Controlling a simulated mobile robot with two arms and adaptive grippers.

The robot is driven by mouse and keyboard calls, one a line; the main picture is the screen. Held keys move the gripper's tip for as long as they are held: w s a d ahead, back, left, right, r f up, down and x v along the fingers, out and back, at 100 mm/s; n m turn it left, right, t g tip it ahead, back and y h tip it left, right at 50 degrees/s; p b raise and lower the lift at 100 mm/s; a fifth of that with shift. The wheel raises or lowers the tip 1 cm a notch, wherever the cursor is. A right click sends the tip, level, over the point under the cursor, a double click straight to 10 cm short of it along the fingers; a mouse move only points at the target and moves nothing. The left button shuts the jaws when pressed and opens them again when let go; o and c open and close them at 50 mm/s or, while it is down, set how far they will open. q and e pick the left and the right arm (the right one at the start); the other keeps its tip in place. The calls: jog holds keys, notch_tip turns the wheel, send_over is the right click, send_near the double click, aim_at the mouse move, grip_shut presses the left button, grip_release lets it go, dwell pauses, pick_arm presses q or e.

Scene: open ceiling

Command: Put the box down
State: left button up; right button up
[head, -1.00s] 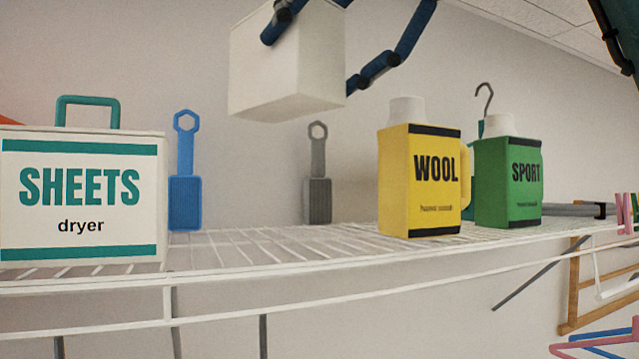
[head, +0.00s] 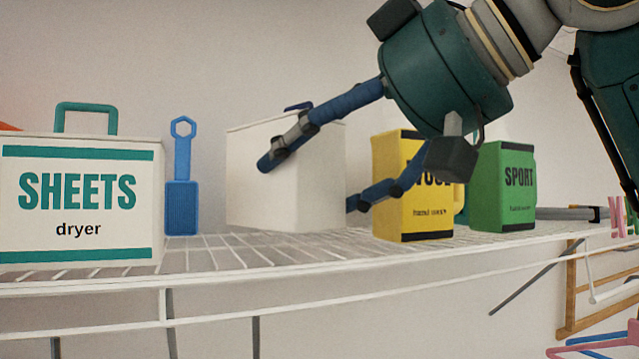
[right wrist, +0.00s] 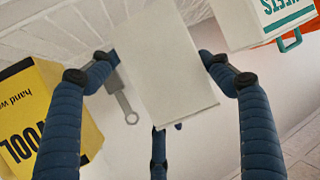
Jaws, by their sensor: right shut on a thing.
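A plain white box (head: 260,195) is held upright at the wire shelf (head: 240,262), between the blue brush and the yellow WOOL bottle. Its base is level with the wires; I cannot tell whether it touches them. My right gripper (head: 308,183) is shut on the box, with blue fingers around it. In the right wrist view, the box (right wrist: 168,70) sits between the fingers of the gripper (right wrist: 150,68). My left gripper is not in view.
A SHEETS dryer box (head: 80,245) and a blue brush (head: 182,208) stand to the left. A yellow WOOL bottle (head: 400,222) and a green SPORT bottle (head: 505,205) stand close to the right. A grey brush (right wrist: 125,105) shows in the right wrist view.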

aim_at(333, 179)
jog(key=shift+w+f, duration=0.15)
jog(key=shift+f, duration=1.05)
jog(key=o, duration=1.5)
jog(key=shift+f, duration=0.3)
jog(key=o, duration=0.4)
jog(key=shift+o, duration=0.2)
jog(key=shift+r, duration=0.15)
jog(key=b+v, duration=0.3)
jog(key=v, duration=0.9)
